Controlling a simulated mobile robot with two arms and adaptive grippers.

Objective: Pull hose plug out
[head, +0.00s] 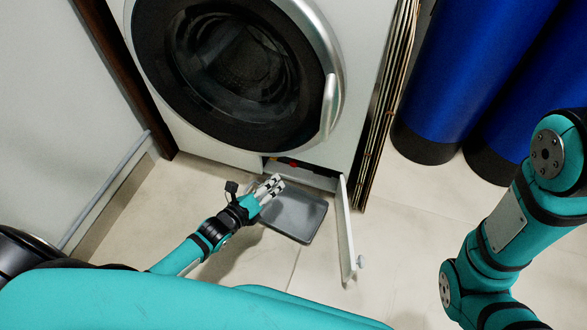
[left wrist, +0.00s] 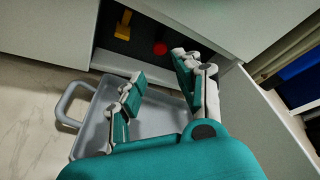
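A washing machine (head: 250,80) has a low service opening, with its white flap (head: 345,232) swung out to the right. Inside the opening, the left wrist view shows a yellow piece (left wrist: 123,25) on the left and a red round piece (left wrist: 160,48) on the right. I cannot tell for sure which is the hose plug. The red piece (head: 293,163) is small in the head view. My left gripper (head: 270,186) is just in front of the opening, above a grey tray. In the left wrist view its fingers (left wrist: 158,70) are apart with nothing between them. My right gripper is out of view.
The grey tray (head: 300,217) lies on the floor before the opening, and its handle (left wrist: 66,108) points left in the left wrist view. Blue cylinders (head: 460,80) stand at the right. A wall is at the left. Floor right of the flap is clear.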

